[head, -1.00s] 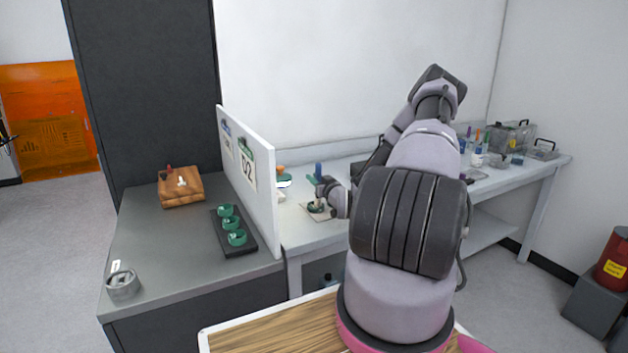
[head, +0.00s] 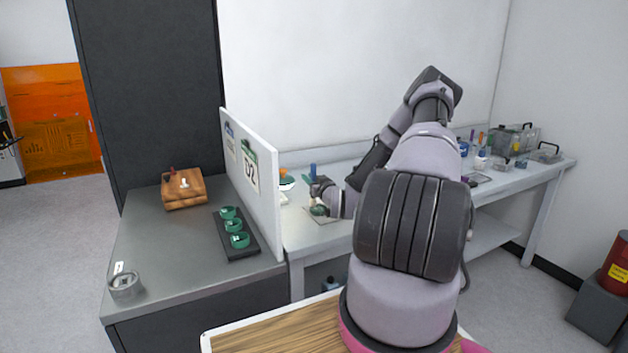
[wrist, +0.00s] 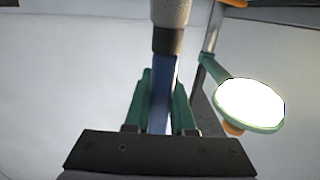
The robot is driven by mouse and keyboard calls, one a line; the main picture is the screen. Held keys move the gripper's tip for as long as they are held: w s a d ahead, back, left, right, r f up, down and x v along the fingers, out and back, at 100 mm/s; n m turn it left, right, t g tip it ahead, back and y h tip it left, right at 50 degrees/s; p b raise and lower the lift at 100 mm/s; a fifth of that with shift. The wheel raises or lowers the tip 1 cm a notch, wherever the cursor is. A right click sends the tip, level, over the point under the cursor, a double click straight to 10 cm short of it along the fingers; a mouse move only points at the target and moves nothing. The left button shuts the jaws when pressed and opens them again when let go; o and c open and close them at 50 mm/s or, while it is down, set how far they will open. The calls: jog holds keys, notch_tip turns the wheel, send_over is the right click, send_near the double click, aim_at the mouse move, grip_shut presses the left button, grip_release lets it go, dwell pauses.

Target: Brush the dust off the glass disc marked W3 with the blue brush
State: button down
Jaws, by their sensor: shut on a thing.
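My gripper (head: 322,190) is over the white bench, shut on the blue brush. In the wrist view the brush's blue handle (wrist: 161,85) sits between my green fingers (wrist: 160,105), with a dark ferrule and pale grey tuft beyond. In the head view a blue upright piece, which seems to be its handle (head: 313,170), rises above my gripper. A disc in a green ring (head: 319,211) lies on a pale mat (head: 330,219) just below my gripper. Its mark and any dust are too small to read. I cannot tell whether the bristles touch it.
A green-rimmed lit lens (wrist: 250,103) stands left of my gripper in the head view. A white panel (head: 250,175) divides the bench from the grey cabinet top, which holds a black rack (head: 245,249) of green rings, a wooden block (head: 184,197) and a grey pot (head: 124,287).

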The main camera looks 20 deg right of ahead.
jog(key=shift+f, duration=0.5)
dwell(0.8)
jog(key=shift+s+d+r, duration=0.1)
jog(key=shift+s+d, duration=0.1)
jog(key=shift+d, duration=0.05)
jog(key=shift+s+d, duration=0.25)
jog(key=shift+d, duration=0.1)
jog(key=shift+s+d, duration=0.4)
jog(key=shift+d, duration=0.1)
dwell(0.6)
jog(key=shift+r, duration=0.4)
jog(key=shift+w+a, duration=0.1)
jog(key=shift+a, duration=0.05)
